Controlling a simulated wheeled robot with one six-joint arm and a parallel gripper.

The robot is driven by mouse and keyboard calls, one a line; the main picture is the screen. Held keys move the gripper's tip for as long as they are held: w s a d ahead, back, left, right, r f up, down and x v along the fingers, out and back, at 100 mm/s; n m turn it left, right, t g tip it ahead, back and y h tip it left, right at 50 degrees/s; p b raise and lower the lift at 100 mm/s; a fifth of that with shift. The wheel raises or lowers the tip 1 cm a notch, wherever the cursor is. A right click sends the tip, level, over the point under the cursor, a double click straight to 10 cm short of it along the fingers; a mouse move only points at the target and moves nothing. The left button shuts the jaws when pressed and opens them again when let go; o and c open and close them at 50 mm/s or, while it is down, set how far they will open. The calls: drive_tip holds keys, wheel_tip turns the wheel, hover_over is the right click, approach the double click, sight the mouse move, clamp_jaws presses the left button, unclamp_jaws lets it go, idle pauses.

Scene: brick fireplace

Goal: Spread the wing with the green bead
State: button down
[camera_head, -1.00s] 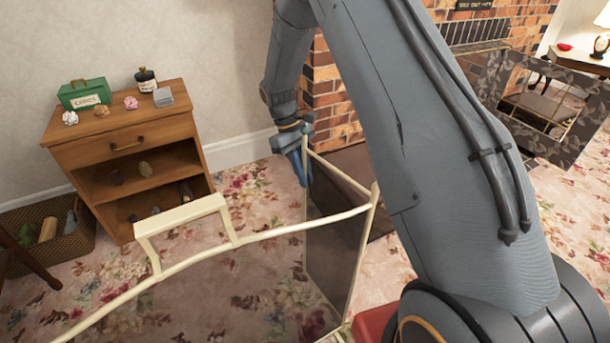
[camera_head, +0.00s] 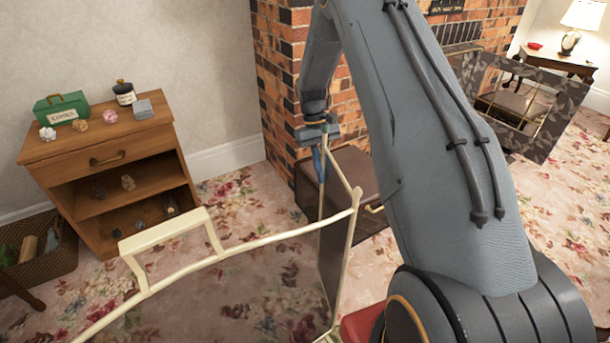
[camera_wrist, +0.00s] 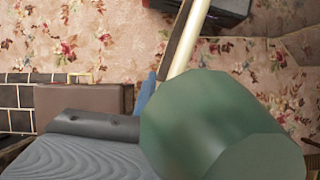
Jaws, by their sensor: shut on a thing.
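The cream-framed screen (camera_head: 245,244) has dark see-through mesh and a raised handle on its top rail. Its wing (camera_head: 334,262) stands upright, angled back from the corner post and seen nearly edge-on. My gripper (camera_head: 318,165), with blue fingers, is shut on the wing's outer end, near the top. The green bead (camera_wrist: 215,125) is large and close in the wrist view, covering much of the grip. A blue finger (camera_wrist: 146,90) shows beside the cream wing rail (camera_wrist: 188,40). The contact between fingers and frame is mostly hidden.
A brown box (camera_head: 360,182) stands behind the wing, by the brick fireplace (camera_head: 280,75). A wooden cabinet (camera_head: 140,135) and a wicker basket (camera_head: 45,262) are at left. A dark patterned panel (camera_head: 548,130) is at right. Flowered carpet lies open between cabinet and box.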

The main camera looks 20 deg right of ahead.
drive_tip(key=s+d+m+y+p, duration=0.1)
drive_tip(key=d+m, duration=0.3)
drive_tip(key=d, duration=0.4)
drive_tip(key=shift+s+d+y, duration=0.3)
drive_tip(key=shift+s+d, duration=0.05)
drive_tip(key=shift+s, duration=0.55)
drive_tip(key=c, duration=1.8)
unclamp_jaws()
drive_tip(key=shift+r, duration=0.15)
drive_tip(key=v, duration=0.7)
drive_tip(key=shift+r, duration=0.3)
